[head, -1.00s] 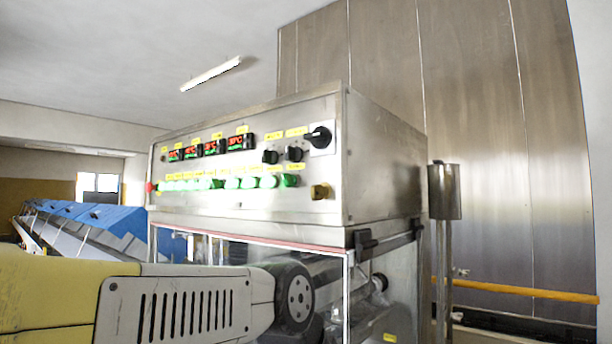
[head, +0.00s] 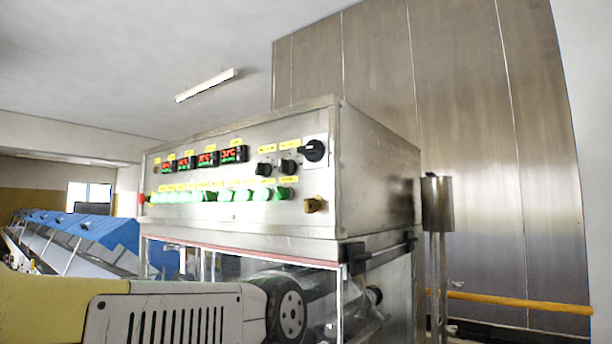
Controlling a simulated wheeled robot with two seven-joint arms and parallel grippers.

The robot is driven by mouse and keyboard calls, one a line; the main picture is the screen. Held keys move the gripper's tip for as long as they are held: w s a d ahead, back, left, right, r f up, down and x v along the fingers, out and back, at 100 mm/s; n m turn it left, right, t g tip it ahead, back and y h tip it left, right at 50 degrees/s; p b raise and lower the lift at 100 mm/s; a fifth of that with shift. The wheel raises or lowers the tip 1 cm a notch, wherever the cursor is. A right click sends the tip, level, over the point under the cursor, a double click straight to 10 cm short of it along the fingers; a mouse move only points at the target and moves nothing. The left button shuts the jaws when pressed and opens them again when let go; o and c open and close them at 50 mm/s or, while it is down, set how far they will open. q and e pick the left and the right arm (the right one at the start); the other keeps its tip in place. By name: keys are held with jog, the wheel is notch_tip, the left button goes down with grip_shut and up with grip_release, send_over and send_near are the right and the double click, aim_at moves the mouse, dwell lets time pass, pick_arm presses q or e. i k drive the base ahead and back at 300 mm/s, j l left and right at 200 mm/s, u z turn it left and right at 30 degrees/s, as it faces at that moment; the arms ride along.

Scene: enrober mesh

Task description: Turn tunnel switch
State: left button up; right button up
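A steel control cabinet (head: 375,185) fills the middle of the head view, its panel facing front left. Two small black rotary switches, one at left (head: 263,169) and one at right (head: 288,167), sit under yellow labels too small to read, so I cannot tell which is the tunnel switch. A larger black rotary knob (head: 314,151) on a pale plate is at their right. My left arm crosses the lower left, below the panel. Neither gripper shows.
Red-and-green displays (head: 207,158) and a row of green buttons (head: 226,195) share the panel. A brass-coloured fitting (head: 314,205) is at its lower right, a red button (head: 141,198) at its left edge. A clear-walled enclosure lies below. A blue-covered conveyor (head: 78,229) runs at left.

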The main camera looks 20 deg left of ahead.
aim_at(283, 194)
jog(key=k+l+u, duration=0.1)
jog(key=u, duration=0.25)
jog(key=k+l+u, duration=0.1)
jog(key=u, duration=0.25)
jog(key=k+l, duration=0.05)
jog(key=l, duration=0.05)
